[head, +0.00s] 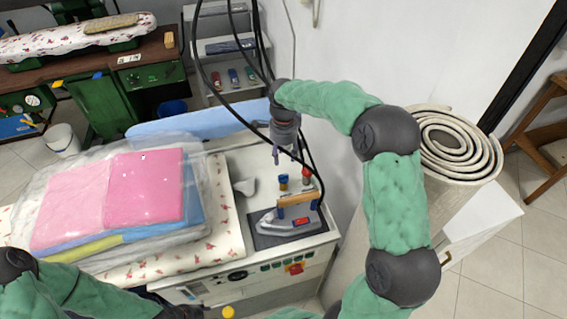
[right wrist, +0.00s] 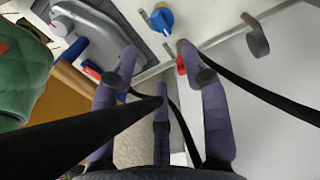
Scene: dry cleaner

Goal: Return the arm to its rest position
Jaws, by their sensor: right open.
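My right arm, in green quilted sleeves, arches across the right of the head view. Its gripper (head: 286,157) points down above the white ironing cabinet, just behind the knobs. In the right wrist view its purple-grey fingers (right wrist: 155,65) are spread, with nothing held between them. A red knob (right wrist: 181,66) shows close beside one fingertip; whether they touch I cannot tell. A blue knob (right wrist: 162,19) is beyond the fingers. My left arm shows at the lower left of the head view, its gripper out of sight.
An iron (head: 288,222) rests on a dark pad at the cabinet's front. Bagged pink clothing (head: 145,188) lies on the floral board to the left. Black hoses (head: 209,75) hang behind the gripper. A rolled pale mat (head: 455,150) stands right of my arm, near the white wall.

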